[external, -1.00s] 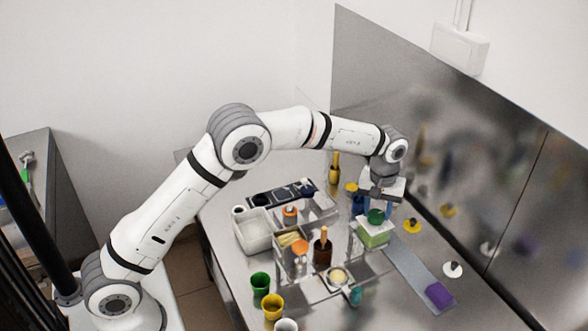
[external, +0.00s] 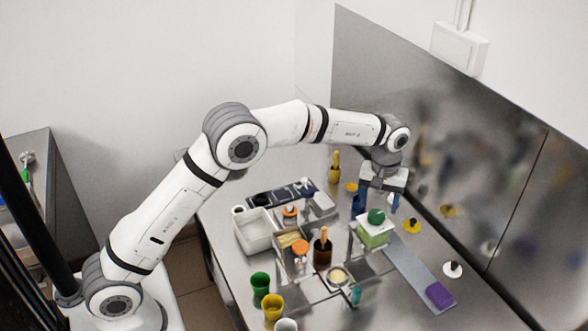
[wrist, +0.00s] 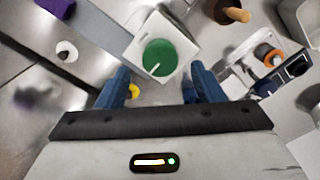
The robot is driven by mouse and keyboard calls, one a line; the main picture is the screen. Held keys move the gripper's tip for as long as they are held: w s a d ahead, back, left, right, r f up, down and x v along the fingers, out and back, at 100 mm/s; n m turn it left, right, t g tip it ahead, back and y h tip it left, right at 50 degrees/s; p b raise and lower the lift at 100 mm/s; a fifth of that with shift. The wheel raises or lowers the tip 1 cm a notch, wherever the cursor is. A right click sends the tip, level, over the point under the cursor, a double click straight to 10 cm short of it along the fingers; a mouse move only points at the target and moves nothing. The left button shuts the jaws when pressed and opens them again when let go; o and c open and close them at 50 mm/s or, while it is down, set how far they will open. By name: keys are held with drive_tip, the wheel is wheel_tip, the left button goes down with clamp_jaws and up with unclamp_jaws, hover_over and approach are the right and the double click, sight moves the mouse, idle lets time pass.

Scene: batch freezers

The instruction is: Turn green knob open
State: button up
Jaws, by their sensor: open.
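The green knob (external: 376,216) sits on top of a white box (external: 366,237) with a green band, standing on the steel counter. In the wrist view the round green knob (wrist: 159,58) has a short white line at its lower left, and the box top (wrist: 184,36) around it is white. My gripper (external: 379,208) is just above and behind the knob, pointing down. Its blue fingers (wrist: 160,84) are spread wide and empty. In the wrist view the knob lies just beyond the gap between the fingertips, not between them.
A grey strip with a purple block (external: 439,294) runs right of the box. A brown bottle (external: 322,250), green cup (external: 260,284) and yellow cup (external: 272,306) stand left and in front. A yellow knob (external: 411,226) and white knob (external: 452,269) are near the steel wall panel.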

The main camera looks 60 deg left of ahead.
sight(376, 214)
wheel_tip(376, 214, up, 5)
drive_tip(key=shift+f, duration=0.2)
drive_tip(key=shift+r, duration=0.15)
drive_tip(key=shift+s+r, duration=0.15)
drive_tip(key=shift+r, duration=0.05)
drive_tip(key=s+r+m+t, duration=0.15)
drive_tip(key=s+r, duration=0.25)
drive_tip(key=s, duration=0.5)
drive_tip(key=s+r+m, duration=0.3)
drive_tip(key=s+r, duration=0.2)
drive_tip(key=s, duration=0.5)
drive_tip(key=s+f+m+t, duration=0.1)
drive_tip(key=s+f+m, duration=0.1)
drive_tip(key=s, duration=0.9)
drive_tip(key=s+d+f+m, duration=0.1)
drive_tip(key=s+f+m, duration=0.1)
drive_tip(key=s, duration=0.9)
drive_tip(key=shift+s+f+t, duration=0.15)
drive_tip(key=shift+f+t, duration=0.2)
drive_tip(key=shift+f, duration=0.45)
